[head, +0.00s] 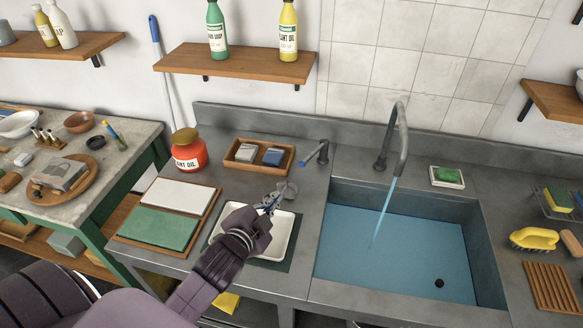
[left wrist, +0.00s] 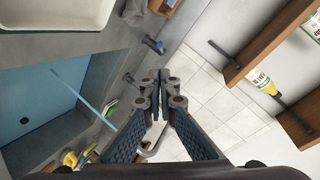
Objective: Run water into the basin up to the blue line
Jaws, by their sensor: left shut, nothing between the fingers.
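The basin (head: 470,218) is sunk in the grey counter, and its floor area looks blue. I cannot make out a separate blue line or the exact water level. A stream of water (head: 384,212) falls from the gooseneck spout (head: 402,130) into it; the stream also shows in the left wrist view (left wrist: 70,84). A tap handle with a blue lever (head: 314,152) stands behind the counter's left part, left of the spout. My left gripper (head: 272,202) is shut and empty above the white tray, in front of and left of the handle. My right gripper is out of view.
A black round piece (head: 439,283) shows in the basin. A white tray (head: 282,238), a wooden box (head: 258,157) and a red jar (head: 188,150) stand left of the basin. A soap dish (head: 447,177) and yellow brush (head: 534,239) are right. A shelf (head: 235,64) hangs above.

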